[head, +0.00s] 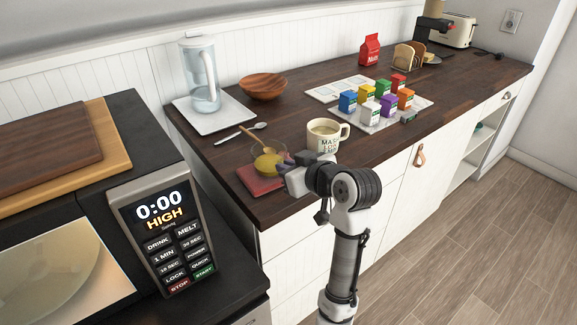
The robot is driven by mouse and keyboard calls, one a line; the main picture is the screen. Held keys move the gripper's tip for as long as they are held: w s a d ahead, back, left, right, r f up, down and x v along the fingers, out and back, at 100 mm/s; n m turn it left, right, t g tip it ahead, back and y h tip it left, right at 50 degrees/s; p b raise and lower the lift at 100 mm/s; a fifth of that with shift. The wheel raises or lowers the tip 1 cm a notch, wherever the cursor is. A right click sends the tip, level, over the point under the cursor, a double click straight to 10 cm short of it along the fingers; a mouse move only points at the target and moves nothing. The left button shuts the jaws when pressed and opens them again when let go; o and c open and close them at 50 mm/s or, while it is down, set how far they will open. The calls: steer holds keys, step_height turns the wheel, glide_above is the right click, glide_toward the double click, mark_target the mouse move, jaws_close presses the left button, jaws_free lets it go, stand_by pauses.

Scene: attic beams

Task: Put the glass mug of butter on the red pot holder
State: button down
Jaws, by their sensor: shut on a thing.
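The glass mug of butter (267,163) is a clear vessel with yellow in its lower part, near the counter's front left corner. The red pot holder (255,185) is a flat square just below the mug in the picture. My gripper (283,160) reaches in from the right and is shut on the mug's right side. The mug overlaps the far part of the pot holder in the picture. I cannot tell whether it touches the pad or hangs just above it. My gripper hides the pad's right part and the mug's right side.
A lettered cream mug (325,135) stands close behind my gripper. A spoon (240,132) lies behind the glass mug. A water pitcher (202,80), a wooden bowl (263,86) and several small coloured cartons (366,105) stand farther back. A microwave (160,235) is at the left.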

steer(key=shift+f, duration=0.15)
steer(key=c, duration=1.5)
jaws_free()
steer(key=shift+r, duration=0.2)
steer(key=b+v, duration=0.1)
steer(key=v, duration=1.1)
steer(key=shift+f+b, duration=0.15)
steer(key=shift+b, duration=0.15)
